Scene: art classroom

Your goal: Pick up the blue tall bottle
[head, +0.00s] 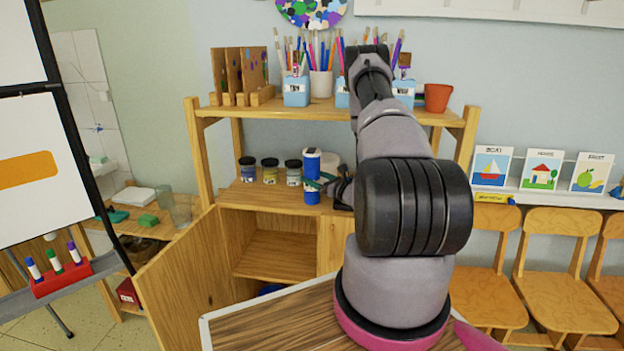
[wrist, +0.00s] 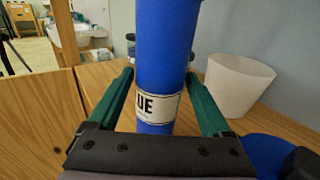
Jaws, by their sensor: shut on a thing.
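The tall blue bottle (head: 312,183) stands upright at the front of the middle shelf, with a white band near its top. In the wrist view the bottle (wrist: 165,60) fills the middle, and its white label ends in "UE". My gripper (head: 322,181) reaches in from the right in the head view. In the wrist view its green fingers (wrist: 165,100) lie on both sides of the bottle and are shut on it. The bottle's base is hidden in the wrist view; in the head view it appears at shelf level, and I cannot tell whether it touches the shelf.
Small paint jars (head: 270,171) stand left of the bottle. A white cup (wrist: 238,84) is close to the right finger. The wooden shelf (head: 258,196) has an open cabinet door (head: 180,285) below. Brush holders (head: 296,91) fill the top shelf above.

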